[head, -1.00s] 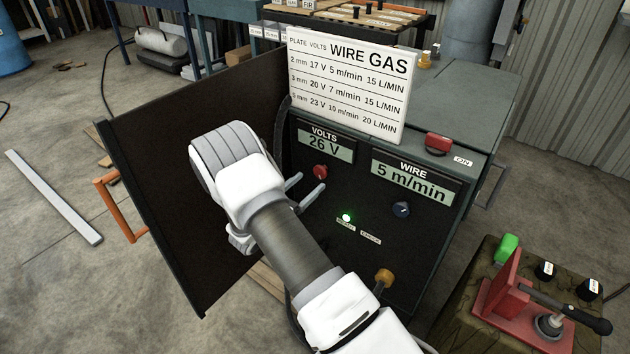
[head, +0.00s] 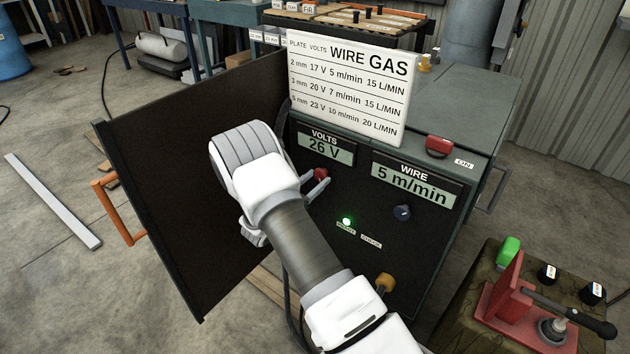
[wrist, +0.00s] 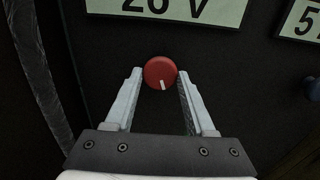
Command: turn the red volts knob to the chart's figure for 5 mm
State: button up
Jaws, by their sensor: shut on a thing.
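The red volts knob (head: 321,174) is on the dark front panel, under the volts display (head: 325,148), which reads 26 V. My gripper (head: 315,182) is at the knob. In the wrist view the red knob (wrist: 160,72) sits between my two fingertips (wrist: 160,78), its white mark pointing down and slightly right. The fingers are shut on it. The chart (head: 347,88) stands on top of the machine. Its 5 mm row reads 23 V, 10 m/min, 20 L/MIN.
The wire display (head: 412,185) reads 5 m/min, above a dark blue knob (head: 402,212). A green lamp (head: 347,221) is lit below. A red switch (head: 439,146) sits on top by an ON label. The open black door (head: 190,190) stands left of my arm.

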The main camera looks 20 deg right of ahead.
grip_shut()
jog(key=n+p, duration=0.2)
jog(key=n, duration=0.1)
jog(key=shift+r+n, duration=0.1)
jog(key=shift+n, duration=0.3)
jog(key=shift+n+p, duration=1.05)
jog(key=shift+n, duration=0.85)
jog(key=o, duration=1.1)
grip_release()
